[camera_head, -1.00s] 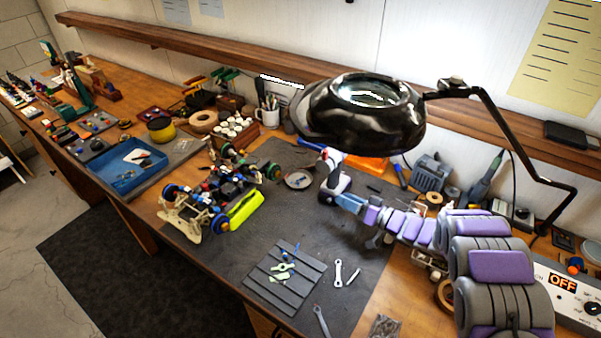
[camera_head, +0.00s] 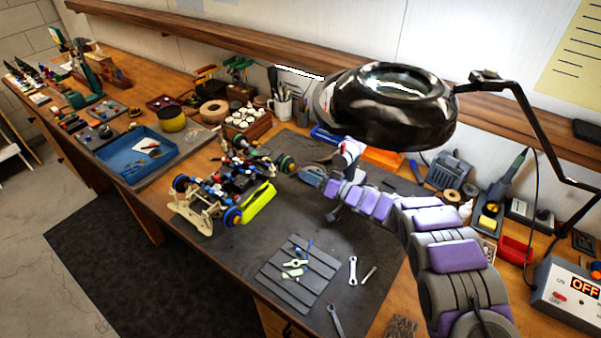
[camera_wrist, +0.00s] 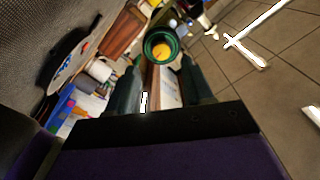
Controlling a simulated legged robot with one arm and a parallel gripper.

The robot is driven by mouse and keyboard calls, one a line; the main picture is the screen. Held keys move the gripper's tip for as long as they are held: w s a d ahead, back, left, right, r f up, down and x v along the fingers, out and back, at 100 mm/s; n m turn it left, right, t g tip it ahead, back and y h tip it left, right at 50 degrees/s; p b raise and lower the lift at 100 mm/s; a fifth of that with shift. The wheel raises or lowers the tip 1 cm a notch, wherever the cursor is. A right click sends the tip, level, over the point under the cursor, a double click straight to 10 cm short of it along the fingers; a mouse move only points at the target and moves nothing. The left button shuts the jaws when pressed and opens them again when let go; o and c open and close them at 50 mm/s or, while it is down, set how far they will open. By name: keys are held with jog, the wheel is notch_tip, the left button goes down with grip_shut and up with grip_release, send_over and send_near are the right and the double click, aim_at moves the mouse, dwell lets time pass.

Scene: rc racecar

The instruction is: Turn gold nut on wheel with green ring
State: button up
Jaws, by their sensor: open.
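The car (camera_head: 215,190) stands on the dark mat. Its wheel with the green ring (camera_head: 286,163) is at its back right corner. In the wrist view the green ring (camera_wrist: 160,46) faces me, with the round gold nut (camera_wrist: 161,51) at its centre. My gripper (camera_head: 308,176) is to the right of this wheel and points towards it. In the wrist view my gripper (camera_wrist: 162,75) is open and empty, with the ring and nut beyond and between its two dark fingers. I cannot tell the exact gap to the nut.
A black magnifier lamp (camera_head: 385,105) hangs over the bench behind my arm. A grey slatted pad (camera_head: 290,275) and wrenches (camera_head: 352,270) lie in front. A blue tray (camera_head: 135,160) is at the left. An orange bin (camera_head: 383,158) and a soldering station (camera_head: 490,215) stand behind.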

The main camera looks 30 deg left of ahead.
aim_at(293, 168)
jog(key=a, duration=0.5)
jog(key=shift+w+f, duration=0.1)
jog(key=shift+d, duration=0.1)
grip_shut()
dwell(0.3)
